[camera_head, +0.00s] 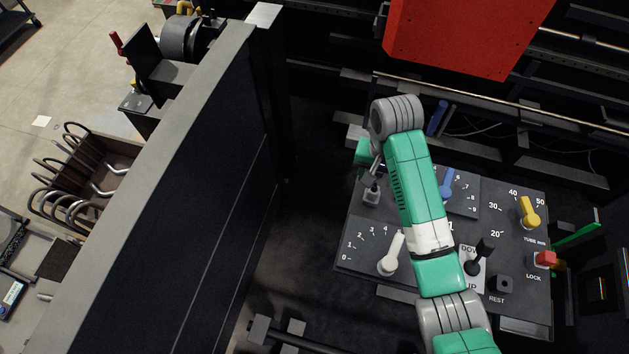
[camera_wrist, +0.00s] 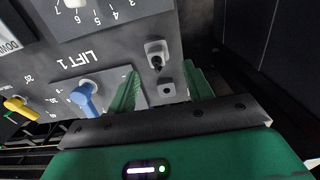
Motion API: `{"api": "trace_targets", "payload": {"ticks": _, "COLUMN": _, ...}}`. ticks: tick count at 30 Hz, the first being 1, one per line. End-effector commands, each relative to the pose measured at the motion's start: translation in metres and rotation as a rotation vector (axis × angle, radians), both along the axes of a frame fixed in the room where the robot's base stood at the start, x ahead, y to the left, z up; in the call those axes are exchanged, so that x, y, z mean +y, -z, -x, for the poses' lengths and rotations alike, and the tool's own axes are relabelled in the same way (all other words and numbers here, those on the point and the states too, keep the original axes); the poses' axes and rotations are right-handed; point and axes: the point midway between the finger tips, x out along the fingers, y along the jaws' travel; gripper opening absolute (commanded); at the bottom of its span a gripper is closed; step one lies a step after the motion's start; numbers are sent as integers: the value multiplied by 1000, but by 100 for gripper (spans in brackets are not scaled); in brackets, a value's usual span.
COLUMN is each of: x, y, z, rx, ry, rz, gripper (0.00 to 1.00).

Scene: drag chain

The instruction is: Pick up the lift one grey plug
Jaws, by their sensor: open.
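A small grey plug (camera_head: 371,196) with a dark top sits on the dark control panel (camera_head: 345,255), at the panel's left side in the head view. In the wrist view the grey plug (camera_wrist: 156,52) stands above the gap between my fingers. My gripper (camera_head: 369,163) is over the panel's far left part, partly hidden by my wrist. In the wrist view my gripper (camera_wrist: 163,88) is open, with a green finger on each side and nothing held. A smaller grey square fitting with a hole (camera_wrist: 166,90) shows between the fingertips. The LIFT 1 label (camera_wrist: 76,60) is beside it.
The panel bears a white lever (camera_head: 393,254), a blue lever (camera_head: 447,186), a yellow lever (camera_head: 528,212), a black lever (camera_head: 480,257) and a red knob (camera_head: 545,259). A red block (camera_head: 465,38) hangs behind. A tall dark wall (camera_head: 190,200) stands left.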

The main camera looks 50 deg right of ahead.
Motion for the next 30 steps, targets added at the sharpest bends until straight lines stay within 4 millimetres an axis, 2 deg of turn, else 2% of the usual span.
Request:
{"api": "trace_targets", "payload": {"ticks": 4, "x": 0, "y": 4, "z": 0, "rx": 0, "ry": 1, "rz": -1, "gripper": 51}}
{"api": "trace_targets", "payload": {"ticks": 9, "x": 0, "y": 24, "z": 0, "rx": 0, "ry": -1, "rz": -1, "gripper": 51}}
{"api": "trace_targets", "payload": {"ticks": 13, "x": -1, "y": 30, "z": -1, "rx": -1, "ry": -1, "rz": 1, "gripper": 51}}
{"api": "trace_targets", "payload": {"ticks": 21, "x": -4, "y": 74, "z": -3, "rx": -1, "ry": -1, "rz": 1, "gripper": 51}}
{"api": "trace_targets", "payload": {"ticks": 29, "x": -4, "y": 78, "z": -4, "rx": -3, "ry": -2, "rz": 3, "gripper": 51}}
{"api": "trace_targets", "payload": {"ticks": 30, "x": -4, "y": 77, "z": -4, "rx": -3, "ry": -2, "rz": 3, "gripper": 43}}
